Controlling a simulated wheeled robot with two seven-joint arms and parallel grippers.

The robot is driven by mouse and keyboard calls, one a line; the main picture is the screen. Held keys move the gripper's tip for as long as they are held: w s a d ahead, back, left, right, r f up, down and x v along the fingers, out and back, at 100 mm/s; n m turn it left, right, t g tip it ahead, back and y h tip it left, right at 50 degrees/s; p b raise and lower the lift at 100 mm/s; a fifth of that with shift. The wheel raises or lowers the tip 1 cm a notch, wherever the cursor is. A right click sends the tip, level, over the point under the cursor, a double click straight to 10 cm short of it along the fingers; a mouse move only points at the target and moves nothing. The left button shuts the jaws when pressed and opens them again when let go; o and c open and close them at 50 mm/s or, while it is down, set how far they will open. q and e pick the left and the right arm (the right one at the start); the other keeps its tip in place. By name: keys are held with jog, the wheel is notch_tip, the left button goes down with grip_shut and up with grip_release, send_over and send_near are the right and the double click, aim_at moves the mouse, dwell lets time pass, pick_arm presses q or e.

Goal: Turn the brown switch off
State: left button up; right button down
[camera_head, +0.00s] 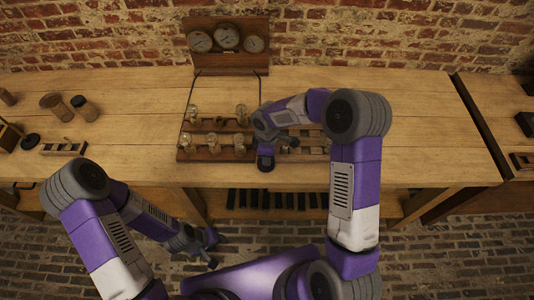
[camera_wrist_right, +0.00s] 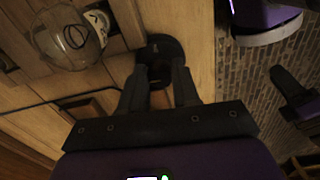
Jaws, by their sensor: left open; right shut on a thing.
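My left gripper (camera_head: 209,247) is open and empty, low in front of the bench.
A panel with three dials (camera_head: 228,55) stands at the back, with wires running down. Small pots (camera_head: 84,107) stand at the left. The bench right of my right arm is clear.

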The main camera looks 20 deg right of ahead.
jog(key=shift+w+n, duration=0.1)
jog(key=shift+n, duration=0.5)
jog(key=c, duration=0.8)
grip_release()
notch_tip(320, 180, up, 8)
jog(key=shift+f+p, duration=0.15)
jog(key=shift+p, duration=0.65)
